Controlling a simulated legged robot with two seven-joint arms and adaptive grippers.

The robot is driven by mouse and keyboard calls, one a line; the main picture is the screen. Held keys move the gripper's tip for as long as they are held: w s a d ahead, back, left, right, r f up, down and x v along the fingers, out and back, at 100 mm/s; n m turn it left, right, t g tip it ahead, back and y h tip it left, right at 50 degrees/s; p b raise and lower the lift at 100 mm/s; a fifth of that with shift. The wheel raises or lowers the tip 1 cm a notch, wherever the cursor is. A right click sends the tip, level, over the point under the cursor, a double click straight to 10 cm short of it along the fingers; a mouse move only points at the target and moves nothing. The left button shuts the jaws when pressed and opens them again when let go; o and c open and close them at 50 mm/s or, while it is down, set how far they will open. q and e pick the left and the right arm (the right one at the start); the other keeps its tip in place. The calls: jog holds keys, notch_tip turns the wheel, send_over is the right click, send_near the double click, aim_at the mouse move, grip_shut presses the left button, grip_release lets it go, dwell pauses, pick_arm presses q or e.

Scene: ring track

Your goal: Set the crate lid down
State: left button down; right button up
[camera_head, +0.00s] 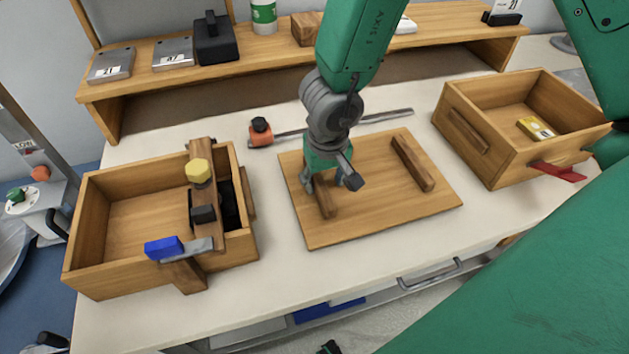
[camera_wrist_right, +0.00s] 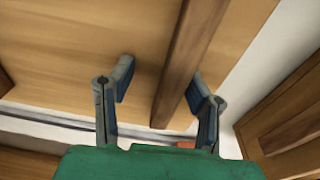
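The crate lid (camera_head: 375,210) is a flat wooden board with two raised wooden bars. It lies flat in the middle of the white worktop, between two crates; I see no clear gap under it. My right gripper (camera_head: 332,182) reaches down from above at the lid's left bar (camera_head: 325,198). In the wrist view its two fingers (camera_wrist_right: 162,90) stand apart with the bar (camera_wrist_right: 190,75) running between them, nearer the right finger. A clear gap shows at the left finger, so the gripper is open. My left gripper is out of view.
A wooden crate (camera_head: 95,215) with a clamp (camera_head: 203,205) stands at left. Another crate (camera_head: 500,160) at right holds a yellow item (camera_head: 535,128). A bar clamp (camera_head: 260,132) lies behind the lid, below a wooden shelf (camera_head: 120,90). Bare worktop lies in front of the lid.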

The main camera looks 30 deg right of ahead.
jog(key=shift+s+d+f, duration=0.15)
jog(key=shift+d+f, duration=0.1)
jog(key=shift+d, duration=0.4)
jog(key=shift+a, duration=0.9)
jog(key=shift+a+r, duration=0.15)
jog(key=shift+a, duration=0.3)
jog(key=shift+d, duration=0.8)
pick_arm(q)
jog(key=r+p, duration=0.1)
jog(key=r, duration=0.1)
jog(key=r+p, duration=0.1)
jog(key=p, duration=0.1)
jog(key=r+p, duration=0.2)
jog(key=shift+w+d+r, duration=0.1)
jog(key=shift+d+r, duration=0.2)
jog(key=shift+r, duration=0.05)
pick_arm(e)
notch_tip(320, 180, up, 12)
jog(key=s, duration=0.1)
jog(key=shift+a+r, duration=0.15)
jog(key=shift+a, duration=0.3)
pick_arm(q)
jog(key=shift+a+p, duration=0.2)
jog(key=shift+p, duration=0.1)
pick_arm(e)
jog(key=shift+a+r, duration=0.1)
jog(key=shift+a, duration=0.15)
